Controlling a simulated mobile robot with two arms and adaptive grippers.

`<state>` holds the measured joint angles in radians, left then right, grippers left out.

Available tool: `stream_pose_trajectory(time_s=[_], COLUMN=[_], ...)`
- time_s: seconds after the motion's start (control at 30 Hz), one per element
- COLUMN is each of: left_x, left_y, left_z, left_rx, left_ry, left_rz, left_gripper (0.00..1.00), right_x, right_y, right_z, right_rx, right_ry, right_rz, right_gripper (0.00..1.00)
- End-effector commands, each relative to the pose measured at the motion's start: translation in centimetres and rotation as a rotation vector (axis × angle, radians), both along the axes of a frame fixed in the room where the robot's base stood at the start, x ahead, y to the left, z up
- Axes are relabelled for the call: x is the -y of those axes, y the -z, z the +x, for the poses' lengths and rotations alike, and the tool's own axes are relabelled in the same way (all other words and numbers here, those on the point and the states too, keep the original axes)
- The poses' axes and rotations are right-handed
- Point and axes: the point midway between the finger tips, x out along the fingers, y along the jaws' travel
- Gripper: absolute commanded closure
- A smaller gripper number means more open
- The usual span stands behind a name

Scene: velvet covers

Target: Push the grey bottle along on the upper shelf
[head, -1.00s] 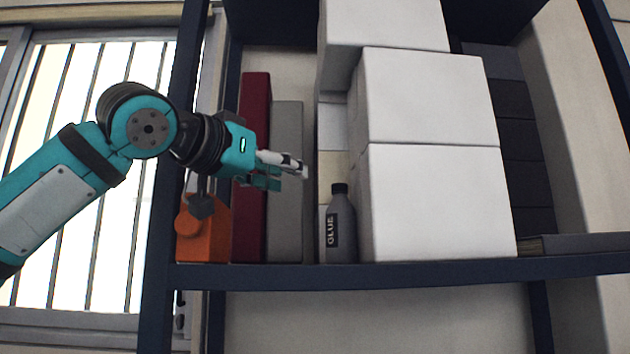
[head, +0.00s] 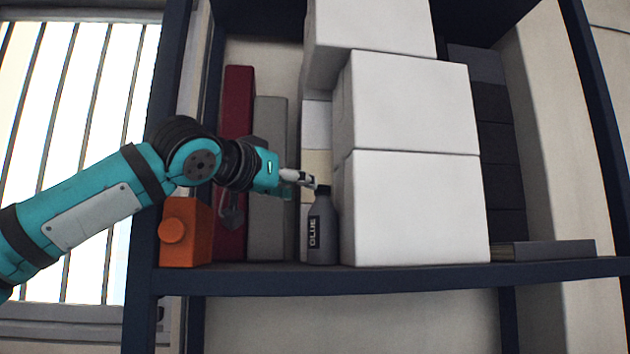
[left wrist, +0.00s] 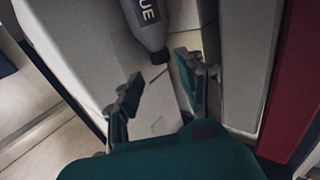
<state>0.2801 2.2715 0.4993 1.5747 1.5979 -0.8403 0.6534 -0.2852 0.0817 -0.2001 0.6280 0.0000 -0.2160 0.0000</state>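The grey bottle (head: 322,238), with a dark label reading GLUE and a dark cap, stands upright on the upper shelf (head: 400,278), close against the left side of the white boxes. My left gripper (head: 312,182) is at the height of the bottle's cap, and its fingertips partly cover the cap. In the left wrist view the bottle (left wrist: 150,22) lies beyond the fingers. The left gripper's fingers (left wrist: 158,76) stand apart there with nothing held between them. Whether they touch the bottle I cannot tell. My right gripper is in neither view.
Large stacked white boxes (head: 415,208) fill the shelf right of the bottle. Left of it stand a grey book-like block (head: 268,200), a dark red one (head: 237,110) and an orange object (head: 188,235). A flat grey item (head: 545,250) lies at the right.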

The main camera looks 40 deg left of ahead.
Motion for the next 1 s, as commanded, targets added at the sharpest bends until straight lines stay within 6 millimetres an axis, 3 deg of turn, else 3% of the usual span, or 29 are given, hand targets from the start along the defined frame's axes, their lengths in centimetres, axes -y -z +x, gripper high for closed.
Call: stream_pose_trajectory(time_s=[0.2, 0.4, 0.83, 1.0], left_x=[-0.9, -1.3, -1.5, -1.4], left_y=[-0.2, -0.1, 0.0, 0.0], left_z=[4.2, 6.5, 7.2, 7.2], left_rx=[-0.005, -0.002, 0.0, 0.0], left_ry=[-0.001, -0.001, 0.0, 0.0], left_rz=[-0.001, 0.0, 0.0, 0.0], left_gripper=[0.61, 0.61, 0.61, 0.82], right_x=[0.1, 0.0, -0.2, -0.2], right_y=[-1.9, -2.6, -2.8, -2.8], right_z=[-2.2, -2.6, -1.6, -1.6], right_rx=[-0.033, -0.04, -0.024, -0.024], right_ry=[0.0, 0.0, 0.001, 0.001], right_rz=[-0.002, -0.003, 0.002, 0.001], right_gripper=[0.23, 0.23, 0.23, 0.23])
